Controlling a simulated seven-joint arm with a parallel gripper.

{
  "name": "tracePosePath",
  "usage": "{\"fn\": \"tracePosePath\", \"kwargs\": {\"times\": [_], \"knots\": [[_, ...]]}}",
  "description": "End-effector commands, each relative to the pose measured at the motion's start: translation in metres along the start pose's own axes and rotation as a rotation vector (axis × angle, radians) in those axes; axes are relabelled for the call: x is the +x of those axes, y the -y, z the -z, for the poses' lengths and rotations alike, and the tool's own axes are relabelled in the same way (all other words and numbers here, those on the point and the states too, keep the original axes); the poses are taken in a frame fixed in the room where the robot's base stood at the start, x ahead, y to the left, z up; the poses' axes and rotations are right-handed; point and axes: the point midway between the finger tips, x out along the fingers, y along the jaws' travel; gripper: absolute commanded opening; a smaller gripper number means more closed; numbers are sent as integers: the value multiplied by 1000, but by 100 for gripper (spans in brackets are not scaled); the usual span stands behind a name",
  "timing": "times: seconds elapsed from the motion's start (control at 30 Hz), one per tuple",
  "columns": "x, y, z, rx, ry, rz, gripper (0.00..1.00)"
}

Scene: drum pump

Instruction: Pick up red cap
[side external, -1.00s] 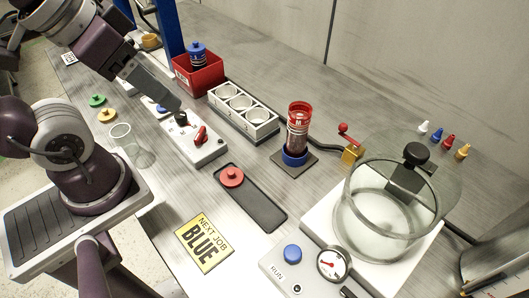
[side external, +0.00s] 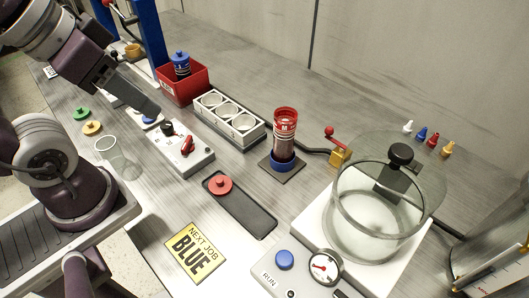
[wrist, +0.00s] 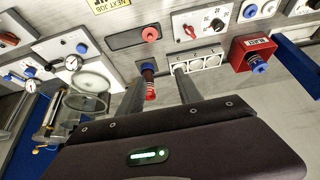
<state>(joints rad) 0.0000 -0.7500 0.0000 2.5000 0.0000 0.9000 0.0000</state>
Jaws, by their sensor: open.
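The red cap (side external: 220,184) is a small round disc with a raised knob.
A clear red-topped cylinder (side external: 285,122) stands upright in a blue ring beyond the tray. A white three-hole rack (side external: 229,122), a switch panel (side external: 196,163) and a red bin (side external: 190,93) stand nearby. A glass chamber (side external: 375,215) is at the right.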

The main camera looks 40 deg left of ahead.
Motion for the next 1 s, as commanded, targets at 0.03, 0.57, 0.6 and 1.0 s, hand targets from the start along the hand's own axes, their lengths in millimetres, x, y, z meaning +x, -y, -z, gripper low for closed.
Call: {"fn": "tracePosePath", "kwargs": {"times": [0.03,0.57,0.6,1.0], "knots": [[0,0,0,0,0,0,42],[116,-7,32,-881,243,227,42],[136,-11,29,-1003,260,272,42],[228,-31,-7,-1505,293,480,42]]}}
